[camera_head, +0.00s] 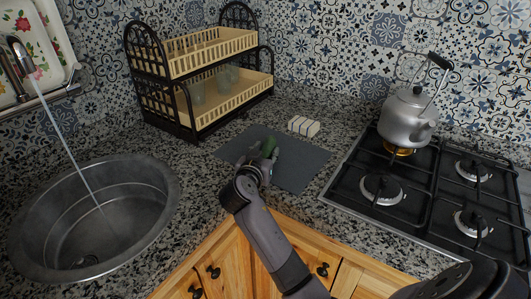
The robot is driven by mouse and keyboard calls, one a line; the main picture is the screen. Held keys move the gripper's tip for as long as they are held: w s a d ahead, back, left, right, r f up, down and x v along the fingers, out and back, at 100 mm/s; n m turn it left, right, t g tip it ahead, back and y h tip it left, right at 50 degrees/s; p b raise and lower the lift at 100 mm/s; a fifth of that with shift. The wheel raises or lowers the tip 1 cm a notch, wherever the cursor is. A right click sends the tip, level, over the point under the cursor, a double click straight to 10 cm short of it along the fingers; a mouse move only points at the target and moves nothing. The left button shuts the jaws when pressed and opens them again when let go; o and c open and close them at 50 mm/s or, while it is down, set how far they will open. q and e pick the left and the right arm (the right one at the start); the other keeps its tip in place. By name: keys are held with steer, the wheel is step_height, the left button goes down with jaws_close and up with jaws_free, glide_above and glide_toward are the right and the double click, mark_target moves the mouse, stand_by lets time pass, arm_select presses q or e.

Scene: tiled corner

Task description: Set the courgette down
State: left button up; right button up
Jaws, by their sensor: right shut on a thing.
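The courgette (269,145) is a small green shape at the tip of my right gripper (266,158). My right gripper is shut on it, over the grey mat (301,166) on the counter. The fingers and wrist hide much of the courgette. I cannot tell whether it touches the mat. My left gripper is not in view.
A steel sink (150,190) with a running tap (20,52) is at the left. A two-tier dish rack (192,136) stands behind the mat. A kettle (408,116) stands on the gas hob (343,190) at the right.

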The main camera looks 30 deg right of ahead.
steer(key=shift+f, duration=0.2)
steer(key=o, duration=1.3)
steer(key=shift+r, duration=0.1)
steer(key=shift+r, duration=0.25)
steer(key=p+v, duration=0.1)
steer(key=v, duration=1.1)
steer(key=shift+p, duration=0.3)
steer(key=shift+f, duration=0.1)
